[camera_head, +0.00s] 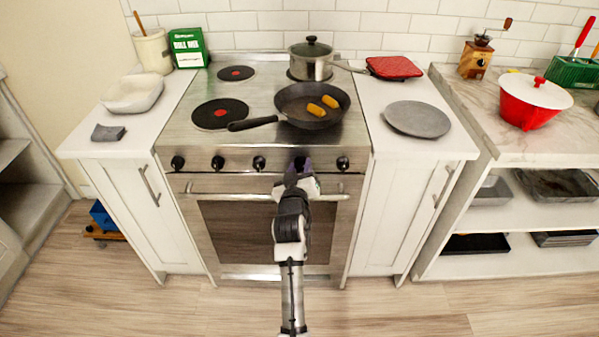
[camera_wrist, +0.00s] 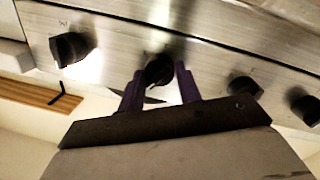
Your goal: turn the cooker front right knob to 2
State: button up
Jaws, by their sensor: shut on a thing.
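The cooker (camera_head: 270,190) stands in the middle of the head view, with a row of several black knobs along its front panel. My gripper (camera_head: 299,168) is at the second knob from the right and mostly hides it there. In the wrist view, my gripper (camera_wrist: 158,80) has its two purple fingers on either side of that black knob (camera_wrist: 158,66), shut on it. The knob's pointer and markings cannot be read. The rightmost knob (camera_head: 343,163) is free; it shows at left in the wrist view (camera_wrist: 70,48).
A frying pan (camera_head: 312,105) with two yellow pieces sits on the front right of the hob, its handle pointing left. A lidded pot (camera_head: 311,62) stands behind it. The oven handle (camera_head: 230,194) runs below the knobs. The floor in front is clear.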

jog(key=m+b, duration=0.1)
jog(key=m, duration=0.3)
jog(key=shift+y, duration=0.3)
jog(key=m+y, duration=0.1)
jog(key=m, duration=0.3)
jog(key=shift+d+g+b, duration=0.1)
jog(key=shift+g+b, duration=0.2)
jog(key=shift+b, duration=0.1)
jog(key=m, duration=0.4)
jog(key=shift+d, duration=0.1)
jog(key=shift+m+y, duration=0.5)
jog(key=shift+m, duration=1.4)
jog(key=o, duration=1)
jog(key=shift+d, duration=0.1)
jog(key=shift+c, duration=0.2)
jog(key=shift+s, duration=0.1)
jog(key=s+r+b, duration=0.1)
jog(key=s+b, duration=0.2)
jog(key=s, duration=1)
jog(key=shift+s+d+r, duration=0.2)
jog(key=shift+s+d, duration=0.05)
jog(key=shift+d, duration=0.1)
